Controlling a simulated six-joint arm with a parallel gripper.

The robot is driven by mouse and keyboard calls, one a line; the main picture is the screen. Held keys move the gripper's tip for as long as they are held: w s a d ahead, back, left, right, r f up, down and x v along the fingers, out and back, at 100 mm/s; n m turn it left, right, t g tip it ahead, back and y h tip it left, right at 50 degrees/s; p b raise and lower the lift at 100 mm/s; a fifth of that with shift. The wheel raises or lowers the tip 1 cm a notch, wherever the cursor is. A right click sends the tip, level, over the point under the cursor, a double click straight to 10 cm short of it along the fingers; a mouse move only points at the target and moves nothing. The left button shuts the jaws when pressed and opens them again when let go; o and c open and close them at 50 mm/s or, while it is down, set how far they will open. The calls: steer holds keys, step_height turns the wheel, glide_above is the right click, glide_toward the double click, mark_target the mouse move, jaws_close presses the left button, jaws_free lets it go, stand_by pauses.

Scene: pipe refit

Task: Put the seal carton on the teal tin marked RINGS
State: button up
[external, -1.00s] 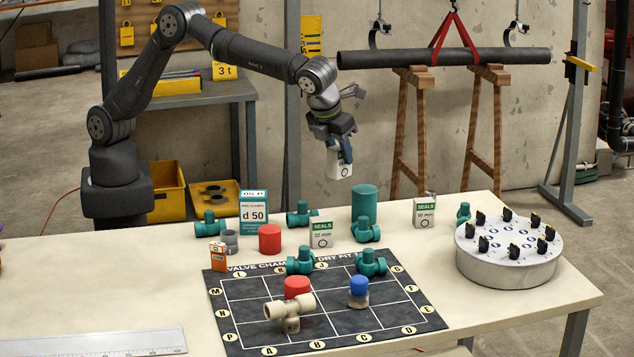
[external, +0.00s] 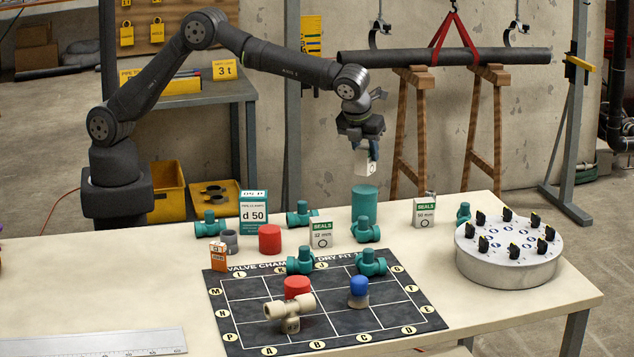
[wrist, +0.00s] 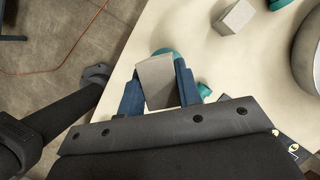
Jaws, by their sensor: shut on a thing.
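My gripper (external: 366,148) is shut on a small white seal carton (external: 364,166) and holds it in the air. In the wrist view the carton (wrist: 157,80) sits between the two blue fingers. The teal tin (external: 364,203) stands upright near the back edge of the table, just below the carton, with a small gap between them. No RINGS marking is readable on it. In the wrist view the tin is mostly hidden behind the carton.
A teal fitting (external: 366,232) stands close in front of the tin. Two other seal cartons stand on the table, one (external: 321,235) front left of the tin and one (external: 425,212) to its right. A red cylinder (external: 270,239) and the round dial unit (external: 507,265) stand farther off.

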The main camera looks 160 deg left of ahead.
mark_target(365, 165)
steer(key=shift+f, duration=1.95)
steer(key=shift+f, duration=0.2)
steer(key=o, duration=1)
steer(key=shift+c, duration=0.2)
steer(key=v, duration=1.2)
steer(key=shift+r, duration=0.2)
